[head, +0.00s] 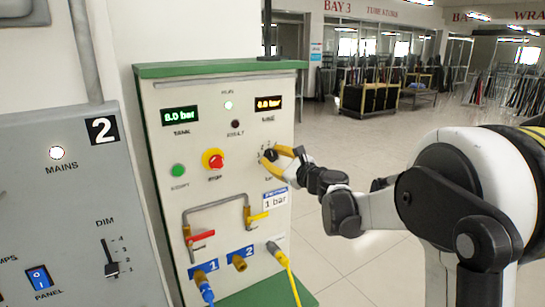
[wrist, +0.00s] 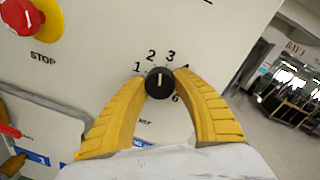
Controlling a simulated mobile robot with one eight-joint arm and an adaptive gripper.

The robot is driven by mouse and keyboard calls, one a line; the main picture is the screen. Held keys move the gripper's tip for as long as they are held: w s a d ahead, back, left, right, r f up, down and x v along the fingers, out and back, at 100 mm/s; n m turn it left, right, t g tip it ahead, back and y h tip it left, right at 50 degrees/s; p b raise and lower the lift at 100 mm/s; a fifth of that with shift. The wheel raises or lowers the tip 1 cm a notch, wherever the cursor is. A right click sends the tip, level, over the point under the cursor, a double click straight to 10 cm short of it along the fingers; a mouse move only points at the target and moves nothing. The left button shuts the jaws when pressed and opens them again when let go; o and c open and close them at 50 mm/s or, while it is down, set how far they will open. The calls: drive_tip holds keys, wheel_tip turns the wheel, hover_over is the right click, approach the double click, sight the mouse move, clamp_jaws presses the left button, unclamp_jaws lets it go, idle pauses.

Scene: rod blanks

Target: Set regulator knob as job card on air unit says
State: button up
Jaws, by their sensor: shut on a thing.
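The regulator knob (wrist: 158,85) is a small black dial with a white pointer line. In the wrist view the line points up, roughly between the 2 and the 3 of the printed scale. My gripper (wrist: 160,79) has its yellow fingers on both sides of the knob, shut on it. In the head view my gripper (head: 272,155) reaches the knob from the right. The job card (head: 275,200) below it on the air unit (head: 150,110) reads "1 bar". The 4 is partly covered by a finger, and the 5 is hidden.
A green tank display (head: 181,115) reads about 8.0 bar. The orange line display (head: 268,103) is too blurred to read surely. A grey panel (head: 70,200) stands at left.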

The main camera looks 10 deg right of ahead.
drive_tip(key=n, duration=0.6)
drive_tip(key=shift+h, duration=0.3)
drive_tip(key=n, duration=0.6)
drive_tip(key=shift+p, duration=0.4)
drive_tip(key=o, duration=1.2)
drive_tip(key=v, duration=1.2)
drive_tip(key=shift+a+r, duration=0.15)
drive_tip(key=shift+r, duration=0.1)
